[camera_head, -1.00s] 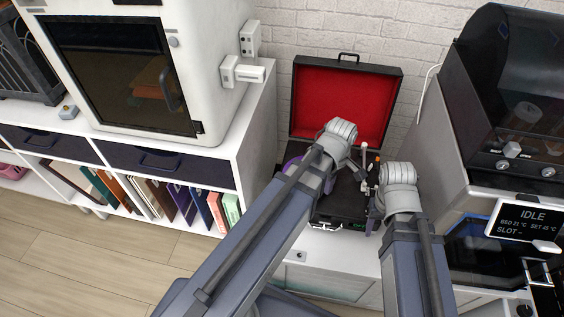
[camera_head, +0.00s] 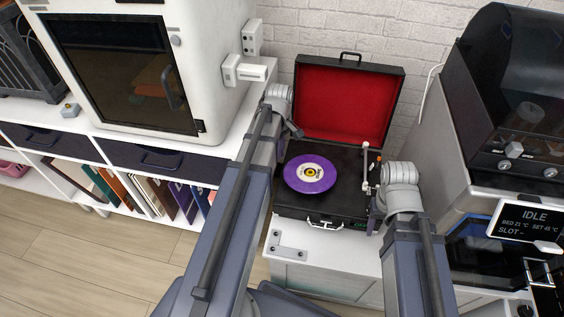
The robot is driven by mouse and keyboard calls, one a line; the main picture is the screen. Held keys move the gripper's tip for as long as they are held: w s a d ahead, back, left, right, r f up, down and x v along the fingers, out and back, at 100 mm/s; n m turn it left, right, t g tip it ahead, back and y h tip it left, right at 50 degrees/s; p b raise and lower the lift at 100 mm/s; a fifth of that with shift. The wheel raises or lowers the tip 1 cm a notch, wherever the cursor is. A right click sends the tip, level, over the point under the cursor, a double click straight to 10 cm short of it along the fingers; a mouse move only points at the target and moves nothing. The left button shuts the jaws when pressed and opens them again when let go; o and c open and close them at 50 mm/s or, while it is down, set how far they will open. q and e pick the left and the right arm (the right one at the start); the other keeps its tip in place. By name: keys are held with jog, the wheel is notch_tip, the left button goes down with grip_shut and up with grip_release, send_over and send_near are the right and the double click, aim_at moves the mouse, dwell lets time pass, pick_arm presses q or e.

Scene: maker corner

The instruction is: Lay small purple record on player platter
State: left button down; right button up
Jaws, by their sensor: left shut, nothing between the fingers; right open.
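The small purple record (camera_head: 310,174) lies flat on the platter area of the open record player (camera_head: 296,209). It has a pale label with a yellow centre, and it covers the platter beneath it. The tonearm (camera_head: 365,160) stands to the right of the record. My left gripper (camera_head: 297,132) is shut and empty, just above and left of the record, apart from it and partly hidden by its wrist. My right gripper (camera_head: 373,217) is open at the player's right front side, mostly hidden behind its own wrist.
The player's red-lined lid (camera_head: 343,103) stands open against the brick wall. A white cabinet machine (camera_head: 205,60) stands on the shelf at left. A dark-hooded machine (camera_head: 515,100) and an IDLE display (camera_head: 530,216) are at right. A grey L-shaped bracket (camera_head: 288,252) lies in front of the player.

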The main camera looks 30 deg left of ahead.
aim_at(287, 167)
pick_arm(q)
jog(key=shift+s+d+f+b, duration=0.1)
jog(key=shift+d+f+b, duration=0.05)
jog(key=shift+f+b, duration=0.7)
jog(key=shift+d+f+b, duration=0.2)
jog(key=shift+f+b, duration=0.55)
jog(key=shift+f, duration=0.05)
jog(key=shift+s+d+f+b, duration=0.1)
jog(key=shift+d+f+b, duration=0.05)
jog(key=shift+f+b, duration=0.7)
jog(key=shift+s+d, duration=0.25)
jog(key=shift+d, duration=0.7)
jog(key=shift+w+a, duration=0.1)
jog(key=shift+a, duration=0.05)
jog(key=r+p, duration=0.1)
jog(key=p, duration=0.1)
jog(key=r+p, duration=0.1)
jog(key=r, duration=0.1)
jog(key=a+r+p, duration=0.1)
jog(key=r+p, duration=0.1)
jog(key=shift+w+r+p, duration=0.1)
jog(key=shift+r+p, duration=0.1)
jog(key=shift+p, duration=0.1)
jog(key=s+d, duration=0.2)
jog(key=d, duration=0.4)
jog(key=s+d, duration=0.2)
jog(key=d, duration=0.5)
jog(key=s+d, duration=0.2)
jog(key=d, duration=0.5)
jog(key=shift+f, duration=0.25)
